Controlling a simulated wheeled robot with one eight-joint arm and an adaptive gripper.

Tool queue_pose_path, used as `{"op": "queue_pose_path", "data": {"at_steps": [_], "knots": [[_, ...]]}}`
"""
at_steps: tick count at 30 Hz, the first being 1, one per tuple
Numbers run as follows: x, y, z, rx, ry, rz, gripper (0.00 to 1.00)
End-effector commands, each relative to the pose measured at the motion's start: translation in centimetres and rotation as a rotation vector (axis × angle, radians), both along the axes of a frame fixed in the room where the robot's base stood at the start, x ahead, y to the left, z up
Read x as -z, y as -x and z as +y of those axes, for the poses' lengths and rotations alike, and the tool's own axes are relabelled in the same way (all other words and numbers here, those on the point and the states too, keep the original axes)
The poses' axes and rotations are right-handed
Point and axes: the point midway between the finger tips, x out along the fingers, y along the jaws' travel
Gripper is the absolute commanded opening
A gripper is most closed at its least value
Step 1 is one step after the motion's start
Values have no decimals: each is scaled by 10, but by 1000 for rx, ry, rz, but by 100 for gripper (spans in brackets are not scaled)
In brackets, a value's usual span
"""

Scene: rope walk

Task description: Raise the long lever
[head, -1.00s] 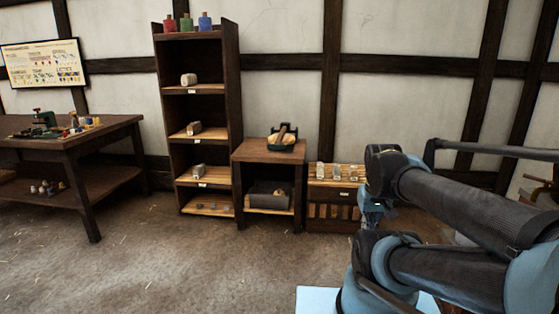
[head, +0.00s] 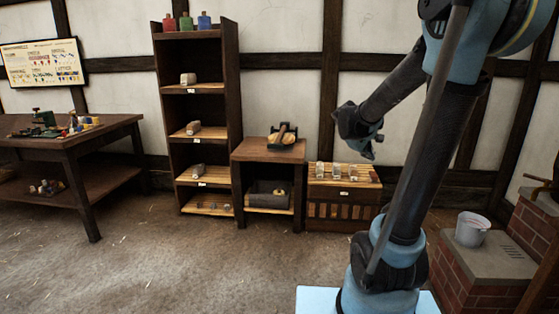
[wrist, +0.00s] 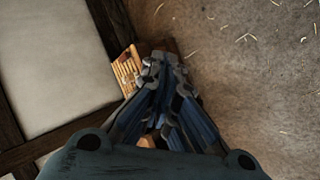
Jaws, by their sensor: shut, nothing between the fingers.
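No long lever can be clearly made out in either current view. A short dark bar (head: 538,180) shows at the right edge of the head view, above brickwork; I cannot tell whether it is part of a lever. My gripper (head: 370,155) hangs in front of the wall, above the low slatted chest, pointing down. In the wrist view my gripper (wrist: 165,60) has its fingers together, with nothing between them. It is well apart from the dark bar.
A low chest (head: 343,200) with several small blocks stands below my gripper. Left of it are a small cabinet (head: 268,152), a tall shelf (head: 230,110) and a workbench (head: 85,140). A grey bucket (head: 472,230) stands on brickwork (head: 465,285) at right. The floor at left is open.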

Motion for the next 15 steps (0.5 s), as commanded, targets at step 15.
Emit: {"op": "queue_pose_path", "data": {"at_steps": [15], "knots": [[-13, -176, 46, -291, 428, -54, 0]]}}
